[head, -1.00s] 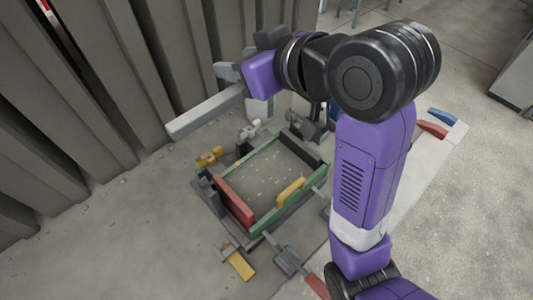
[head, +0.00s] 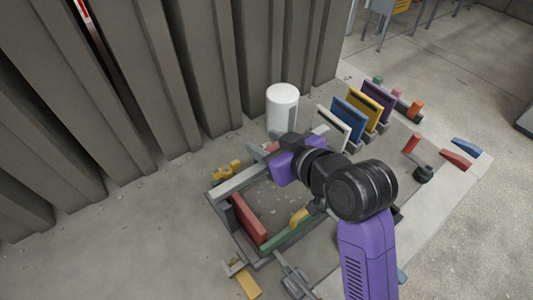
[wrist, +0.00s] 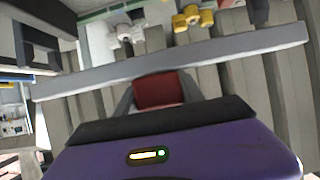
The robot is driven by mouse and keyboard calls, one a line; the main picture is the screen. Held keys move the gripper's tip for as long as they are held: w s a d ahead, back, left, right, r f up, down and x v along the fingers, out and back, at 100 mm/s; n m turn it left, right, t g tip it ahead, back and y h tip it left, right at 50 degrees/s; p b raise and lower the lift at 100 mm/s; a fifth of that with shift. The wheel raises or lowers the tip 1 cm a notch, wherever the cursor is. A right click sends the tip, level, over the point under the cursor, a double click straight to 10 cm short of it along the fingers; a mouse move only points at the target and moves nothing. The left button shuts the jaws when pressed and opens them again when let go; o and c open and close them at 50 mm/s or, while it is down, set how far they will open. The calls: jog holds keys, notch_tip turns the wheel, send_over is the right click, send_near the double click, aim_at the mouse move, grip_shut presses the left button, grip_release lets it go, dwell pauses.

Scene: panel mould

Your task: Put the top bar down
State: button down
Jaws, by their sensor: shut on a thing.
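The top bar, a long pale grey bar (head: 238,180), is in my gripper (head: 268,157). In the head view it lies along the far-left side of the panel mould (head: 223,213); I cannot tell whether it touches the mould. My purple wrist hides part of it. In the wrist view the bar (wrist: 205,54) crosses almost the whole picture, slightly tilted, in front of my gripper. The mould has a red side piece (head: 248,219), a green side piece (head: 285,238) and a yellow handle (head: 299,217).
A white cylinder (head: 282,107) stands behind the mould by the ribbed wall (head: 205,75). White (head: 333,128), blue (head: 350,114) and yellow (head: 371,104) panels stand upright to the right. A yellow clamp (head: 226,170) is just beyond the bar. Open floor (head: 90,255) lies left.

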jog(key=shift+f, duration=2)
jog(key=c, duration=0.7)
grip_release()
jog(key=shift+f, duration=0.2)
jog(key=v, duration=1.2)
jog(key=shift+r+b, duration=0.2)
jog(key=shift+b, duration=0.15)
